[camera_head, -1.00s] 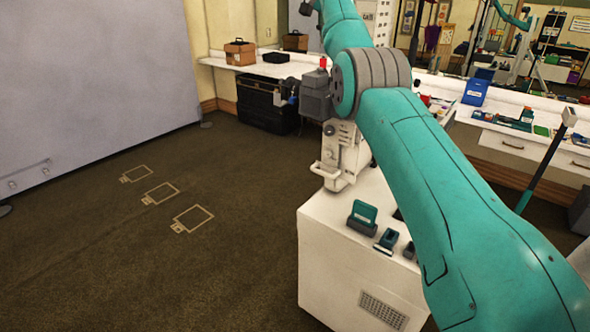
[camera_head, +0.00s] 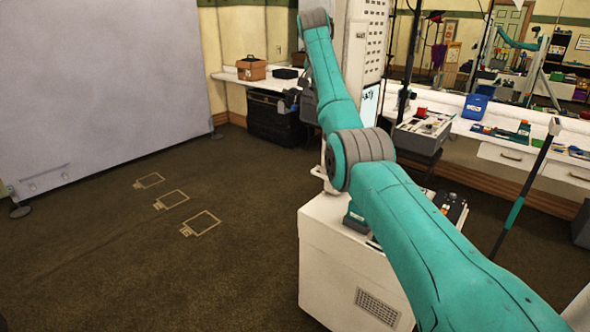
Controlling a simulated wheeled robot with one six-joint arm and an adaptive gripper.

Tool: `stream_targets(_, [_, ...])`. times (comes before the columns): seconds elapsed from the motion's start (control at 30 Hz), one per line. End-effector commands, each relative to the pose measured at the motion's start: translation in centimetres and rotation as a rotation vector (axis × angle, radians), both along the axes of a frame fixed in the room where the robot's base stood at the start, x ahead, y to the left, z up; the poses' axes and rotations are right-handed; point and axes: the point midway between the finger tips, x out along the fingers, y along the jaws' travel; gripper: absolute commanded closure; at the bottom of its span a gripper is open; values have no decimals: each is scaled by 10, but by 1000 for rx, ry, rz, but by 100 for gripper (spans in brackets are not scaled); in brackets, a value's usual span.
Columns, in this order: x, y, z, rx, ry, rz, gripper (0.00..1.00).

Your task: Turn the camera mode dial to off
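I cannot make out the camera mode dial. A dark grey boxy device (camera_head: 309,108) shows left of my forearm, above the white cabinet; it may be the camera, but my arm hides most of it. A pale body (camera_head: 320,170) below it is also mostly covered. A black box with small knobs (camera_head: 452,207) stands at the right of the cabinet top, partly behind my arm. My teal arm crosses the picture from lower right to the top, and its far end is cut off or hidden.
The white cabinet (camera_head: 330,265) stands directly in front, with a teal item (camera_head: 354,219) on it. A dark pole (camera_head: 520,195) rises at right. A counter (camera_head: 480,122) with props runs along the back. The carpet at left is open, with taped outlines (camera_head: 171,199).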

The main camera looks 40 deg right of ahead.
Motion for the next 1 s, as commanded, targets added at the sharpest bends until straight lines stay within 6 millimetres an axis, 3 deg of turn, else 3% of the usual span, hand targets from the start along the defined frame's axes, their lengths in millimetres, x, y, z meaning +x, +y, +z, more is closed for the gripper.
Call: stream_targets(1.0, [53, 35, -165, -63, -43, 173, 64])
